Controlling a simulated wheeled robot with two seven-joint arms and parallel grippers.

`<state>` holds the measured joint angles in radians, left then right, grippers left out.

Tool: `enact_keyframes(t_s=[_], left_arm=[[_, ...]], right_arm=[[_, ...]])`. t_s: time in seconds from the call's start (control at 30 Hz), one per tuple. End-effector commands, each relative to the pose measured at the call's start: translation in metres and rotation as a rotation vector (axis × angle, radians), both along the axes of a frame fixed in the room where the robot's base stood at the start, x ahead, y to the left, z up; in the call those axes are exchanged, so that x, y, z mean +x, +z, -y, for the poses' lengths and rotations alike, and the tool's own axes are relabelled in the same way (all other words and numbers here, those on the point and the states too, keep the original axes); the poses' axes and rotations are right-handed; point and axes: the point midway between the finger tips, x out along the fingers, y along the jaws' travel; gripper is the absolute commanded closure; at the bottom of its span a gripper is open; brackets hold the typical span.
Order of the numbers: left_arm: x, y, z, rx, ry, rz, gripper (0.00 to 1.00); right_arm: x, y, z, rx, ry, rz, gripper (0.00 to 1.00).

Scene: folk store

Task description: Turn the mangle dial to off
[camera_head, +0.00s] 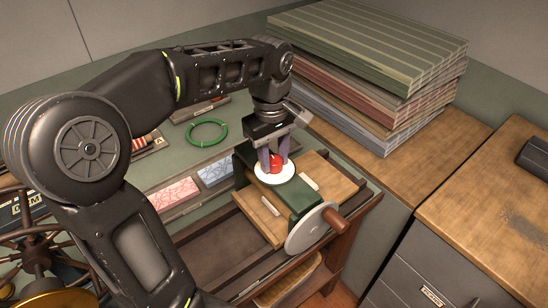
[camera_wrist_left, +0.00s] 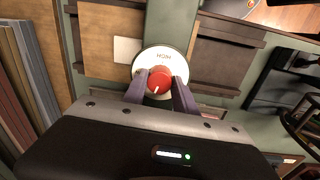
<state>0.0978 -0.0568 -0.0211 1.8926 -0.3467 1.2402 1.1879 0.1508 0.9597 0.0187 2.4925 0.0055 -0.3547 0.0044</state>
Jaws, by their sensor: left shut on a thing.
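The mangle dial is a red knob (camera_head: 276,162) on a white round plate (camera_head: 268,177), set on top of the mangle's dark green body (camera_head: 301,196). My left gripper (camera_head: 275,158) comes down from above, its two purple-grey fingers on either side of the red knob. In the left wrist view the red knob (camera_wrist_left: 160,79) sits between the fingertips (camera_wrist_left: 160,88), and the gripper is shut on it. A short white mark on the knob points towards the gripper side. Small dark lettering shows on the far part of the plate (camera_wrist_left: 166,54). My right gripper is not in view.
A grey handwheel (camera_head: 311,230) with a brown handle stands at the mangle's near end. Folded striped cloths (camera_head: 365,55) are stacked behind it. A wooden counter (camera_head: 490,215) is at right.

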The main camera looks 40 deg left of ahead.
Motion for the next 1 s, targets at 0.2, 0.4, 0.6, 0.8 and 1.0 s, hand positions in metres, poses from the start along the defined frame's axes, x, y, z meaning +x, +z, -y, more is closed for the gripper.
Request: enact_keyframes(t_s=[0.2,0.4,0.6,0.8,1.0], left_arm=[[0.0009,0.0004,-0.0001,0.000,0.157,0.004,1.00],[0.0010,0.0008,0.0002,0.000,0.244,0.005,1.00],[0.0009,0.0010,0.0002,0.000,0.278,0.005,1.00],[0.0009,0.0011,0.0002,0.000,0.282,0.005,1.00],[0.0008,0.0011,0.0002,0.000,0.281,0.004,0.63]], right_arm=[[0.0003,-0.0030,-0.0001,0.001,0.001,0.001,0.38],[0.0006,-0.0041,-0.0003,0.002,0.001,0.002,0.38],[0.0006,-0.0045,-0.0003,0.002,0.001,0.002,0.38],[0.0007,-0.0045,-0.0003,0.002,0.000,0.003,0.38],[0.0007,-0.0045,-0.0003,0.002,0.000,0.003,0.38]])
